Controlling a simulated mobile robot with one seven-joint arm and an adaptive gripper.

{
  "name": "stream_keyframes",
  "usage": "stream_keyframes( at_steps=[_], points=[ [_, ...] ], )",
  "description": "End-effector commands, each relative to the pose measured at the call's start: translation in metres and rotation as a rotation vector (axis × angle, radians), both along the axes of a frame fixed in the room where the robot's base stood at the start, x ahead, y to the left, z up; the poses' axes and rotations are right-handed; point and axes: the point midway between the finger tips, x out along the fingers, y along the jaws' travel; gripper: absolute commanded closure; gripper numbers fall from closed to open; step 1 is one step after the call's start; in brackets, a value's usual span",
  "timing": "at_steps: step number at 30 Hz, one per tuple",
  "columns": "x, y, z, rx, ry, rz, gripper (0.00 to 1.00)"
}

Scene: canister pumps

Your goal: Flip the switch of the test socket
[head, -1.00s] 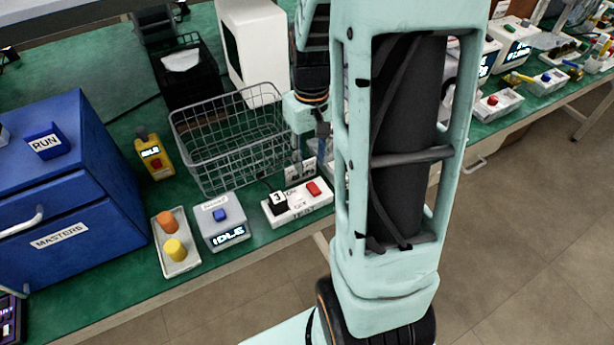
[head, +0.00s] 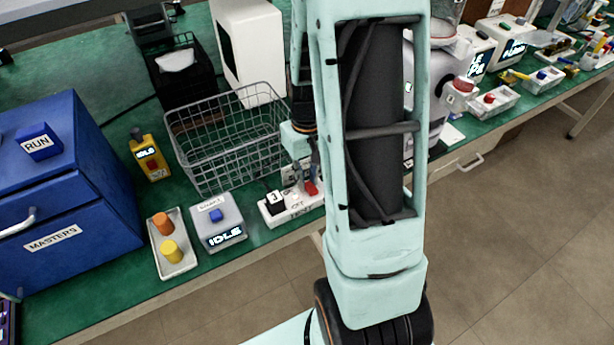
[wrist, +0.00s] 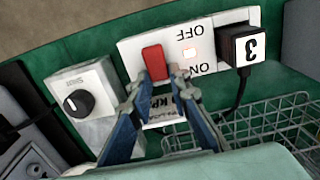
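The test socket (head: 276,219) is a white strip at the table's front edge, marked ON and OFF. It also shows in the wrist view (wrist: 133,46). Its red switch (wrist: 154,63) is at one end, and a black plug (wrist: 240,46) labelled 3 is at the other. A small pinkish spot (wrist: 191,52) shows between the ON and OFF marks. My gripper (wrist: 162,76) has its blue fingertips a little apart and holds nothing. The tips are right at the red switch; I cannot tell whether they touch it. In the head view, the fingers partly cover the switch (head: 311,188).
A wire basket (head: 228,146) stands behind the socket. A grey box reading IDLE (head: 220,224) and a tray (head: 181,267) with orange and yellow pegs are to its left. A box with a black knob (wrist: 88,100) stands beside the socket in the wrist view.

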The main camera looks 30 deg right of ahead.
Motion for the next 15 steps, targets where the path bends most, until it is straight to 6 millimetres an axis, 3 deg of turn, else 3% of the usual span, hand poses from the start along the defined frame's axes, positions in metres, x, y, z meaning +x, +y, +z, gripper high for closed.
stream_keyframes(
  at_steps=[4, 15],
  points=[
    [0.0001, 0.0001, 0.0002, 0.0, 0.0, 0.0, 1.0],
    [-0.002, -0.0002, -0.0024, 0.004, -0.082, -0.002, 1.0]
  ],
)
